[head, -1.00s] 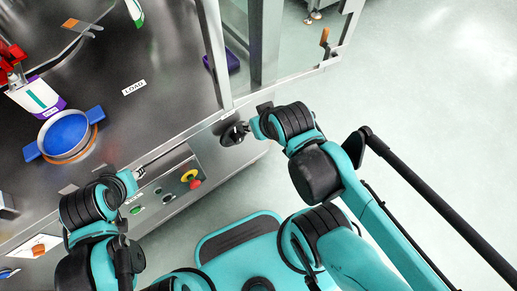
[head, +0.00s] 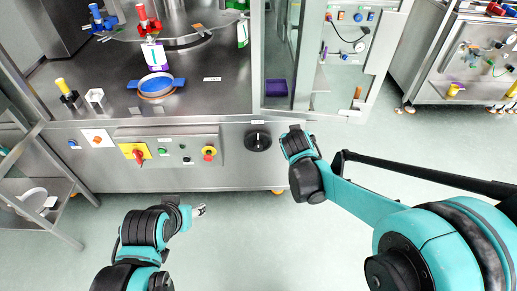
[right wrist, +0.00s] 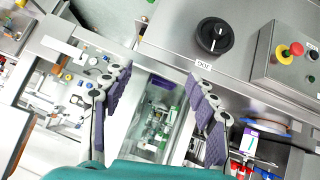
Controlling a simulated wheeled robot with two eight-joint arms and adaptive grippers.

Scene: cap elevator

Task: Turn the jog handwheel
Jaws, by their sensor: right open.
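The jog handwheel (head: 258,141) is a round black knob on the steel front panel of the machine. In the right wrist view the handwheel (right wrist: 214,36) shows at the top, with a white line on its face and a label reading JOG (right wrist: 204,64) beside it. My right gripper (right wrist: 160,82) has its purple-padded fingers spread wide with nothing between them. The handwheel lies apart from the fingers, outside the gap. In the head view the right arm's end is just right of the handwheel, its fingers hidden. My left gripper (head: 199,210) is low in front of the machine, away from the handwheel.
A red emergency button (head: 209,153) and a control panel (head: 170,149) are left of the handwheel. A blue-handled sieve (head: 156,82) stands on the steel top. The floor in front is clear.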

